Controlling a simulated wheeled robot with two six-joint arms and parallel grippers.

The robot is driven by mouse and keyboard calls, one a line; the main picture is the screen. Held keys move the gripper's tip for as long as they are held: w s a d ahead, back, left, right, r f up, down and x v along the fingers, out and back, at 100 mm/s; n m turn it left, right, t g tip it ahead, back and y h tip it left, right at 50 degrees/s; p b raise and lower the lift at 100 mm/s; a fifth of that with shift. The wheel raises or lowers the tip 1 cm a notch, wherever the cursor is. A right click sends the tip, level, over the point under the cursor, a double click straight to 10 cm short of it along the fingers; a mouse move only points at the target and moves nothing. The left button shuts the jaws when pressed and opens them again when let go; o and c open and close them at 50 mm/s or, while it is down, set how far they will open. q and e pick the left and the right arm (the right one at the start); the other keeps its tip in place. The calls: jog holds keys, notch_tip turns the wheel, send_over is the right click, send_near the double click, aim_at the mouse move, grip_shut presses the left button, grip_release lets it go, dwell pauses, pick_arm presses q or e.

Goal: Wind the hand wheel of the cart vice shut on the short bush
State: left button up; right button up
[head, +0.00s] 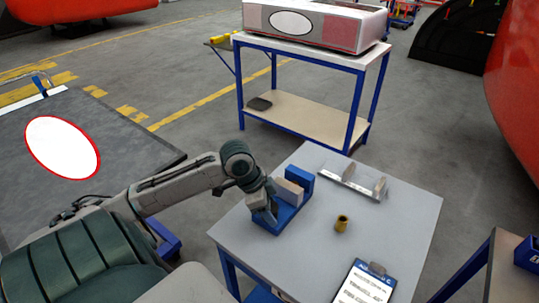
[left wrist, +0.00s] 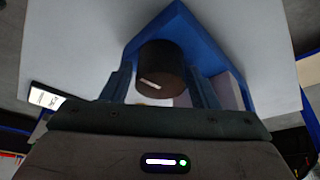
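The blue cart vice (head: 293,216) stands on the grey cart top with a pale jaw block (head: 291,193). My left gripper (head: 262,200) is at the vice's left end. In the left wrist view the dark round hand wheel (left wrist: 161,68), with a tilted white mark, lies between the fingers of my left gripper (left wrist: 161,85). The fingertips are close to its sides; whether they touch it is unclear. A short brass bush (head: 341,224) stands on the cart top, apart from the vice, to its right. The gap between the jaws is mostly hidden. My right gripper is out of view.
A metal bracket (head: 352,184) with two uprights lies at the back of the cart top. A clipboard (head: 366,284) lies at the front edge. A blue-framed table (head: 313,51) stands behind. The cart top's right side is clear.

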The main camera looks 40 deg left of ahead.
pick_arm(q)
jog(key=shift+o, duration=0.7)
jog(key=shift+a+r, duration=0.1)
jog(key=shift+s+a+r, duration=0.2)
jog(key=shift+r, duration=0.35)
jog(key=v, duration=0.4)
jog(key=shift+p, duration=0.3)
jog(key=p+v, duration=0.5)
jog(key=p, duration=0.2)
jog(key=shift+r, duration=0.2)
